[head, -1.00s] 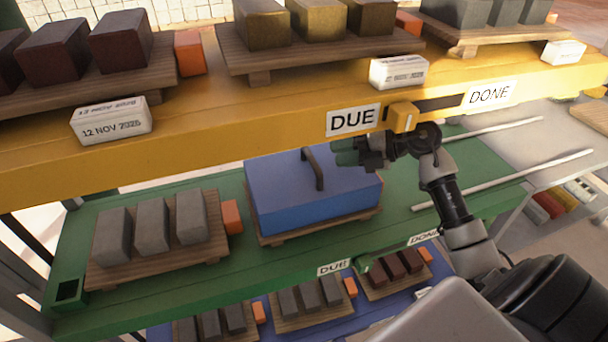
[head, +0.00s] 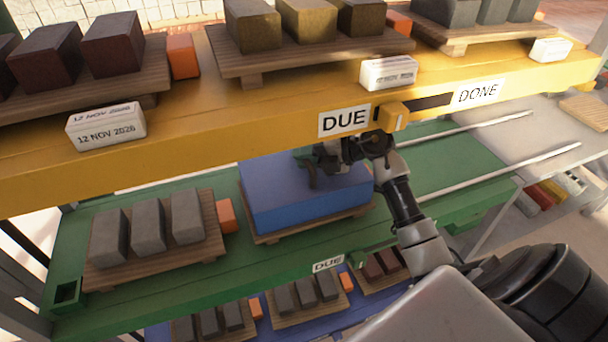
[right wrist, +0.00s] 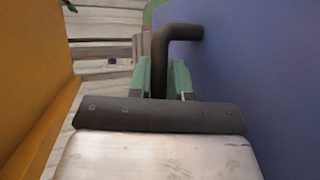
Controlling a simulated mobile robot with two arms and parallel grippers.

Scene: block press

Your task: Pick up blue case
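The blue case (head: 312,205) sits on a wooden pallet (head: 262,239) on the green shelf. Its dark handle is mostly hidden by my right gripper (head: 312,158) in the head view. In the right wrist view the bent dark handle (right wrist: 180,33) passes between the green fingers of my right gripper (right wrist: 160,72), one on each side. Little gap shows, and I cannot tell whether they press on it. The blue case also fills the right side of that view (right wrist: 260,80). My left gripper is not in view.
A pallet with grey blocks (head: 148,228) and an orange block (head: 227,216) stand left of the case. Green shelf surface with white rails (head: 475,180) is free to the right.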

